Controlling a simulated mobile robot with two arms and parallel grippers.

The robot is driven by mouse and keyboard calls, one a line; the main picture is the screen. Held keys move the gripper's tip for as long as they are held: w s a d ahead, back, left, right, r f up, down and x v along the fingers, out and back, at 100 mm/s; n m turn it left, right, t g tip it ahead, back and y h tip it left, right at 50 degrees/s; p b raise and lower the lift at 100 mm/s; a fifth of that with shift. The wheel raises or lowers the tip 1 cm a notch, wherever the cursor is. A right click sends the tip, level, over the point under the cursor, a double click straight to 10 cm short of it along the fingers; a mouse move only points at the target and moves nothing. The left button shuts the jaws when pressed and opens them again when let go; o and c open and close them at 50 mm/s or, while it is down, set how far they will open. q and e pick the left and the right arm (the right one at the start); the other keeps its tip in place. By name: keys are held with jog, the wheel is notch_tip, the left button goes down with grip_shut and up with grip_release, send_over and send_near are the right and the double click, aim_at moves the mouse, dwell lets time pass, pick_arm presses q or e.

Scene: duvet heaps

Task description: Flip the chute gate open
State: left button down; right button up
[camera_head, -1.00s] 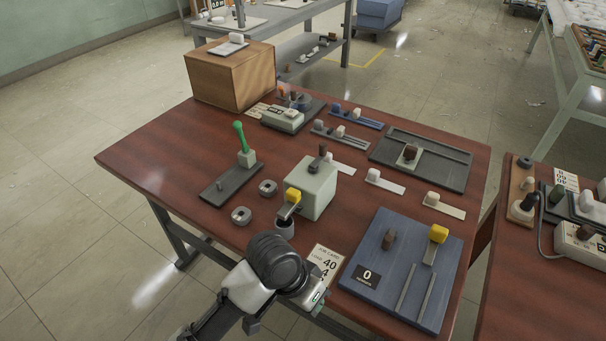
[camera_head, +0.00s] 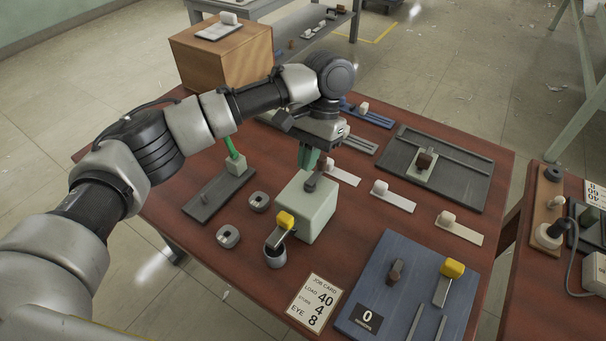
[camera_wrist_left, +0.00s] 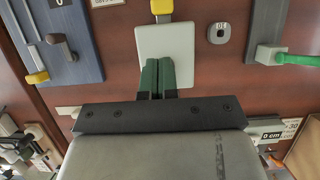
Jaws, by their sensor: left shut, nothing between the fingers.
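A pale green-grey box (camera_head: 306,212) stands on the red-brown table, with a dark knob (camera_head: 311,184) on top. A yellow-tipped flap (camera_head: 285,220) sticks out low at its front, above a small grey cup (camera_head: 275,254); it looks like the chute gate. The box (camera_wrist_left: 165,48) and yellow tip (camera_wrist_left: 161,7) also show in the left wrist view. My left gripper (camera_head: 308,160) points down just behind and above the knob, its green fingers (camera_wrist_left: 158,78) together and empty. Whether they touch the knob I cannot tell; the wrist view hides the knob. My right gripper is out of view.
A blue board (camera_head: 400,295) with another yellow-tipped lever (camera_head: 452,268) lies to the right. A green lever (camera_head: 234,155) stands left, under my arm. Two grey rings (camera_head: 228,236) and a job card (camera_head: 315,302) lie near the box. A wooden crate (camera_head: 222,58) stands at the back.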

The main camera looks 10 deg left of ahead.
pick_arm(q)
jog(key=b, duration=0.1)
send_over(297, 209)
jog(key=w, duration=0.2)
jog(key=f, duration=0.4)
jog(key=shift+s+d, duration=0.2)
jog(key=shift+d, duration=0.15)
jog(key=x, duration=0.3)
jog(key=shift+a+f, duration=0.1)
jog(key=shift+f, duration=0.2)
jog(key=shift+s+f, duration=0.15)
jog(key=shift+f, duration=0.15)
jog(key=shift+s+f, duration=0.1)
jog(key=shift+f, duration=0.15)
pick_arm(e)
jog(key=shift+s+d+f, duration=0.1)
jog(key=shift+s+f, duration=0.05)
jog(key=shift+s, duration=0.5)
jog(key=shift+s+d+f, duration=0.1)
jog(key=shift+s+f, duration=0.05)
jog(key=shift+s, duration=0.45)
